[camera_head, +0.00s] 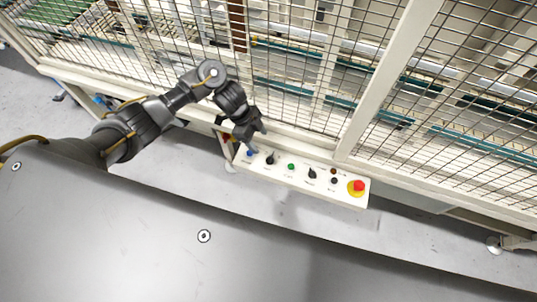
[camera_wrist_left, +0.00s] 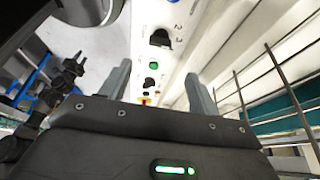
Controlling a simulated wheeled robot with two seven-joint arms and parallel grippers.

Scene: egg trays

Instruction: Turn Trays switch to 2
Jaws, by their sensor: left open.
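A white control panel (camera_head: 235,158) is fixed along the foot of the machine's mesh fence. Several controls sit on it: a blue one (camera_head: 250,153), a black knob (camera_head: 270,160), a green button (camera_head: 291,167) and another black knob (camera_head: 312,173). Their labels are too small to read. My left gripper (camera_head: 254,139) is above the blue end of the panel, open and empty. In the left wrist view, a black knob (camera_wrist_left: 160,38) has numbers 2 and 3 beside it. It appears beyond the gap between the open fingers (camera_wrist_left: 158,70), apart from them. Which knob is Trays is unreadable.
A red emergency stop (camera_head: 358,186) on a yellow base is at the panel's right end. The wire-mesh fence (camera_head: 300,70) rises behind the panel. A dark jointed shape (camera_wrist_left: 60,85) at left in the wrist view may be my right arm.

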